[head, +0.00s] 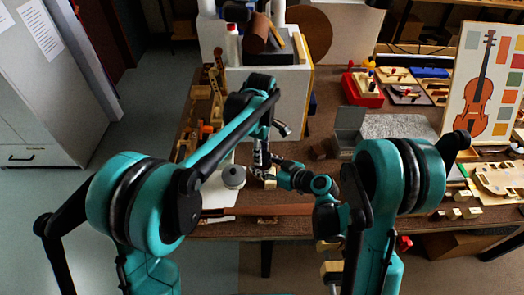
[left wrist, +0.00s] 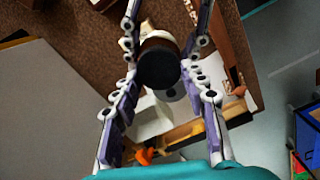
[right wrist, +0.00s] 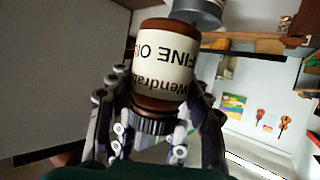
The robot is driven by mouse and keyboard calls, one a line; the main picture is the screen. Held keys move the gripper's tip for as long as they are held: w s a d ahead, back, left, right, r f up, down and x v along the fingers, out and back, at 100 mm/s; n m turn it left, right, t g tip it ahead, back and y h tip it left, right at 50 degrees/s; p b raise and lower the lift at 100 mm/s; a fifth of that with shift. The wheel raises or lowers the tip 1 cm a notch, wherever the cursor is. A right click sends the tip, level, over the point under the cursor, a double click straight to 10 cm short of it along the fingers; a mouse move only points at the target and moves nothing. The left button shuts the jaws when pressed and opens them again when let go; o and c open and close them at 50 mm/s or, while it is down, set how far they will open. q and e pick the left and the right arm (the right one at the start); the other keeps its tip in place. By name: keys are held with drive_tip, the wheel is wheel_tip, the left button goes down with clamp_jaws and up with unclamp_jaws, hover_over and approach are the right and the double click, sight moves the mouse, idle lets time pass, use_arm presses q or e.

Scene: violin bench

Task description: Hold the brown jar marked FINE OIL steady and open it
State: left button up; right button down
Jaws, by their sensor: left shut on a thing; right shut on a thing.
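The brown jar (right wrist: 152,105) fills the middle of the right wrist view, where its cream label reads FINE OIL upside down. Its black ribbed lid (right wrist: 150,123) is on it, and the lid's round top (left wrist: 160,68) faces the left wrist camera. My left gripper (head: 262,165) comes down from above, its fingers closed on either side of the lid. My right gripper (head: 272,163) reaches in from the right, its fingers closed around the jar's body. In the head view the grippers mostly hide the jar.
A grey round-topped vessel (head: 233,176) stands close to the left of the jar. A grey open box (head: 347,130) and small dark blocks lie to the right. Wooden tools line the bench's left edge. A white block (head: 285,85) stands behind.

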use_arm(q)
drive_tip(key=shift+d+n, duration=0.3)
drive_tip(key=shift+n, duration=0.9)
drive_tip(key=o, duration=1.3)
drive_tip(key=shift+a, duration=0.1)
